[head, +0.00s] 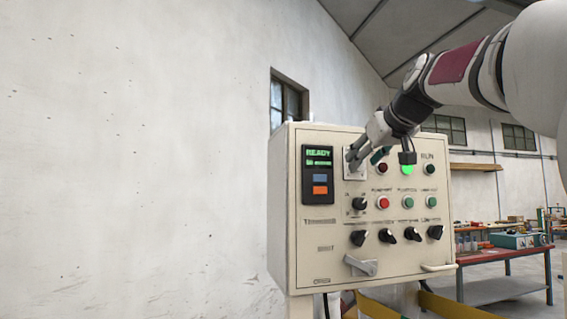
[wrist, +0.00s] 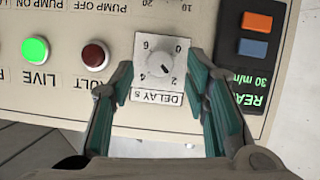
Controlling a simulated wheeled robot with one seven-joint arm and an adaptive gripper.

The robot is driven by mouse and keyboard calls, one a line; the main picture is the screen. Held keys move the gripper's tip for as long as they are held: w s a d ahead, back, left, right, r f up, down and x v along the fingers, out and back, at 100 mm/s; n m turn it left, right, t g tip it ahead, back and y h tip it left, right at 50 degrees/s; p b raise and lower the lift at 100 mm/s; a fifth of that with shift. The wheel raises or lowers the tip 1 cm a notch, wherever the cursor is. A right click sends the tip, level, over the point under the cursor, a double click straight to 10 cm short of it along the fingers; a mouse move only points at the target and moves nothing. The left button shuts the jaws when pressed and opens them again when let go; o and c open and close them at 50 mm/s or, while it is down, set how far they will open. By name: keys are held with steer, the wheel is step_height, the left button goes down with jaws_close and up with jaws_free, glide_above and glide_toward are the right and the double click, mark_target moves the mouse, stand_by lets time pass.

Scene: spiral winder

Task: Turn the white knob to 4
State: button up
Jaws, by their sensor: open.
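The white knob (wrist: 160,64) sits on a pale square plate labelled DELAY s, which appears upside down in the wrist view. Numbers 0, 2, 4 and 6 stand around it. A dark mark on the knob seems to point to the lower right, toward the 2. My gripper (wrist: 160,75) is open, with one teal-lined finger on each side of the plate. Whether the fingers touch the panel I cannot tell.
The control box (head: 320,255) carries a display (head: 318,160), a lit green LIVE lamp (head: 407,169), a dark red lamp (wrist: 95,55) beside the knob, and several black knobs lower down. A red-edged bench (head: 500,252) stands behind at right. The left side is bare wall.

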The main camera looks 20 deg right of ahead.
steer(key=shift+x, duration=1.05)
jaws_close()
